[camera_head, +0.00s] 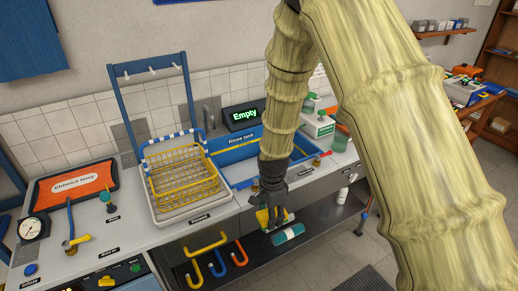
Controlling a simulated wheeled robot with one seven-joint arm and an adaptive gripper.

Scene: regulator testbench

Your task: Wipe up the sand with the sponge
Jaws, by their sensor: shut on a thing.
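My gripper (274,215) hangs pointing down in front of the counter's front edge, below the rinse tank. It is shut on a small yellow thing (262,217), which looks like the sponge; the fingers hide part of it. I cannot make out any sand in this view.
A teal bottle (288,234) lies just below my gripper. A yellow wire basket (183,178) stands on the counter left of the blue rinse tank (232,153). An orange tray (75,186) and a pressure gauge (32,229) are at the left. Colored hooks hang below the counter.

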